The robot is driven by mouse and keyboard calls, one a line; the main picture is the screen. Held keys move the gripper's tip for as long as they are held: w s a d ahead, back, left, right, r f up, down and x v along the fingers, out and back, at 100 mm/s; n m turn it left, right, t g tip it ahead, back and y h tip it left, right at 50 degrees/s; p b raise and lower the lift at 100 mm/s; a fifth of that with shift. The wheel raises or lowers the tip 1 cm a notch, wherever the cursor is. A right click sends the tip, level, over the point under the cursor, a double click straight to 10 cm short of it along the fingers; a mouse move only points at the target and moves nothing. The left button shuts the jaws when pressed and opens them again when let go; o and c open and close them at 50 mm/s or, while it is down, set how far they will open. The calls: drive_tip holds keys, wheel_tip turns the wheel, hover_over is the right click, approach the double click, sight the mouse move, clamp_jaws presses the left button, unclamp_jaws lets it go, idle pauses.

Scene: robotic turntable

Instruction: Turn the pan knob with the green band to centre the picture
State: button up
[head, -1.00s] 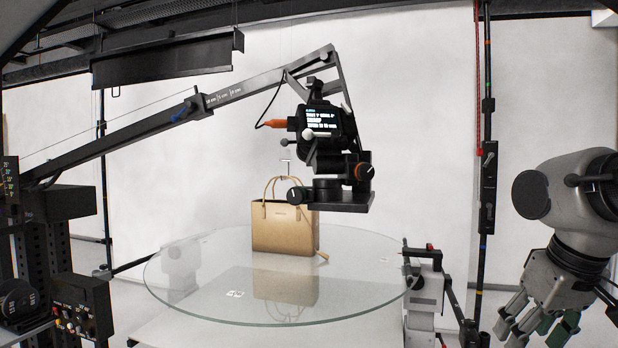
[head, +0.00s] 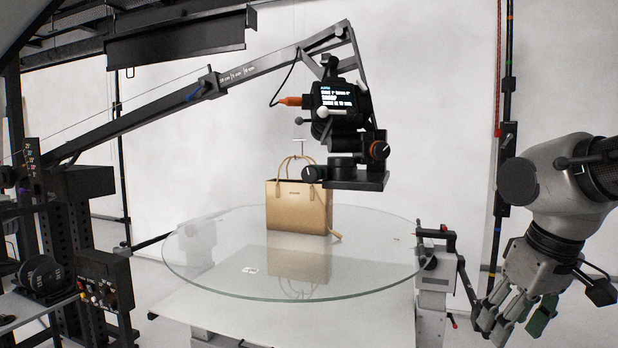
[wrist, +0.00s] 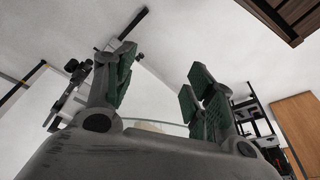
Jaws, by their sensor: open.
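The camera (head: 340,103) hangs from the jib arm above the glass turntable, its small screen lit with text too small to read. Below it is a dark pan-tilt head. A knob (head: 312,174) sits at the head's left end; a green band showed on it earlier but is hard to make out now. A second knob with an orange band (head: 379,149) is at upper right. My gripper (head: 512,325) is at the lower right, well apart from both knobs, pointing down. The wrist view shows its green-padded fingers (wrist: 158,82) spread with nothing between them.
A tan handbag (head: 299,207) stands on the glass turntable (head: 210,270). The jib arm (head: 150,112) slopes in from the left. A crank unit (head: 436,270) stands at the turntable's right edge, and a dark vertical pole (head: 503,150) stands between the camera and my arm.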

drive_tip(key=w+a+f+n+g+h, duration=0.2)
drive_tip(key=w+a+f+n, duration=0.1)
drive_tip(key=a+f+n, duration=0.15)
drive_tip(key=n+t+h, duration=0.6)
drive_tip(key=n+t, duration=1.4)
drive_tip(key=n, duration=0.6)
approach(309, 177)
drive_tip(key=w+r, duration=0.1)
drive_tip(key=w, duration=0.1)
drive_tip(key=x, duration=0.7)
drive_tip(key=shift+w+d, duration=0.3)
drive_tip(key=shift+d, duration=0.15)
drive_tip(key=c, duration=1)
drive_tip(key=shift+m+g+h, duration=0.4)
drive_tip(key=shift+m+h, duration=0.5)
drive_tip(key=shift+m, duration=0.95)
